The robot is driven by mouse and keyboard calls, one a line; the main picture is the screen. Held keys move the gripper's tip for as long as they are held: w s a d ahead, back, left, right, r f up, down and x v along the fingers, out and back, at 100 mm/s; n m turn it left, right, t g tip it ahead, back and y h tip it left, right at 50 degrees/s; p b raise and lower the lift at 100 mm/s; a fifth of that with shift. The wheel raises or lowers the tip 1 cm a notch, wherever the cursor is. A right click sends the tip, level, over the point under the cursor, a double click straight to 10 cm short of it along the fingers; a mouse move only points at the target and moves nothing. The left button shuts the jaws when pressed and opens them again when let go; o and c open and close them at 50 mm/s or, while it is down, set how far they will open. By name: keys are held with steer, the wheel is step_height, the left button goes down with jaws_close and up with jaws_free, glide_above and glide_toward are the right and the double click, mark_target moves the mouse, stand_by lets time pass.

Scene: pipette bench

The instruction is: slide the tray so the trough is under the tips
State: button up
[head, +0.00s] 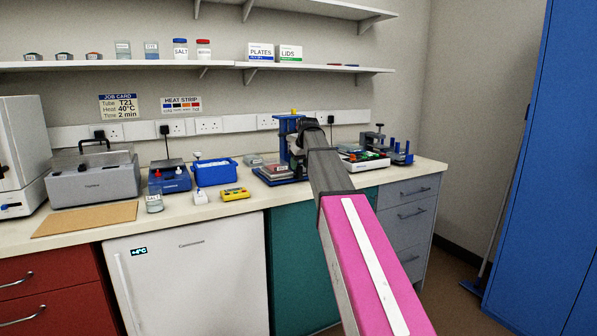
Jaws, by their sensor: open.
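A blue stand (283,125) with a yellow top stands on the bench near the centre of the head view. At its foot is a low blue base (284,182) with pale and reddish pieces on it. The tray and trough appear to be among these, but they are too small to tell apart. The pipette tips cannot be made out. My gripper (296,147) is at the right side of the stand, at the far end of my arm. It is open, with its fingers mostly hidden behind my wrist; contact with the tray cannot be told.
Right of my arm are a white tray of coloured pieces (352,164) and a blue rack (402,157). The bench front (240,208) is partly clear. Shelves hang above.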

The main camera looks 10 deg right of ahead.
steer(key=shift+x, duration=1.65)
jaws_close()
steer(key=w+d, duration=0.1)
steer(key=d, duration=0.3)
steer(key=w+d, duration=0.1)
steer(key=d, duration=0.3)
steer(key=w+d, duration=0.2)
steer(key=d, duration=0.2)
steer(key=shift+d, duration=0.15)
jaws_free()
steer(key=shift+d, duration=0.15)
steer(key=shift+r, duration=0.1)
steer(key=v, duration=1)
steer(key=shift+s+r, duration=0.15)
steer(key=shift+r, duration=0.1)
